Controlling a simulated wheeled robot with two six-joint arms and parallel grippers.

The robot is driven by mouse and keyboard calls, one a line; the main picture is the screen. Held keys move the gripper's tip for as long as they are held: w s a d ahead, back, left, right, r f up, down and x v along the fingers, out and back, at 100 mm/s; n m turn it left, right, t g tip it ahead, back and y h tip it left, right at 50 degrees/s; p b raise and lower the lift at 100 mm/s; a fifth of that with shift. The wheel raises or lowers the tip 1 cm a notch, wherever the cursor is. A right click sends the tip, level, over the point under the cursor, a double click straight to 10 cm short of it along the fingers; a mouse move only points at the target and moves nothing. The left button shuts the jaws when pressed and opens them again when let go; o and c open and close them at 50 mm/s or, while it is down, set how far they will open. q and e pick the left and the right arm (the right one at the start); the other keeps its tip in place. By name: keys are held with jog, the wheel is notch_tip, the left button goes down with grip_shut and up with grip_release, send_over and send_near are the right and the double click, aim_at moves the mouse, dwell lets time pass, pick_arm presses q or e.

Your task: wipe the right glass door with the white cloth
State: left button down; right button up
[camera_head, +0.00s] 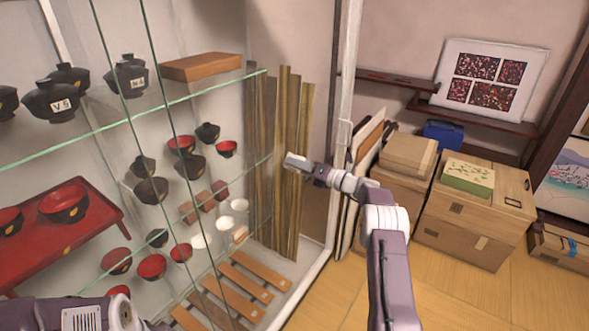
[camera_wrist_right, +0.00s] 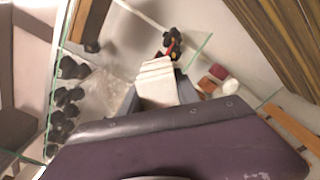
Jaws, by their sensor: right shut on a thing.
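The right glass door (camera_head: 225,110) is a clear pane at the front of the display cabinet, left of its pale right-hand frame. My right gripper (camera_head: 297,162) is in front of the right part of this door. It is shut on the white cloth, a folded, layered pad that shows clearly in the right wrist view (camera_wrist_right: 157,84). The cloth faces the glass, but I cannot tell whether it touches it. Part of my left arm shows at the bottom left in the head view; its gripper is out of view.
Cardboard boxes (camera_head: 475,211) stand right of the cabinet. The floor (camera_head: 480,295) in front of them is clear.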

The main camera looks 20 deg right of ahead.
jog(key=shift+r+p, duration=0.8)
jog(key=shift+r, duration=0.2)
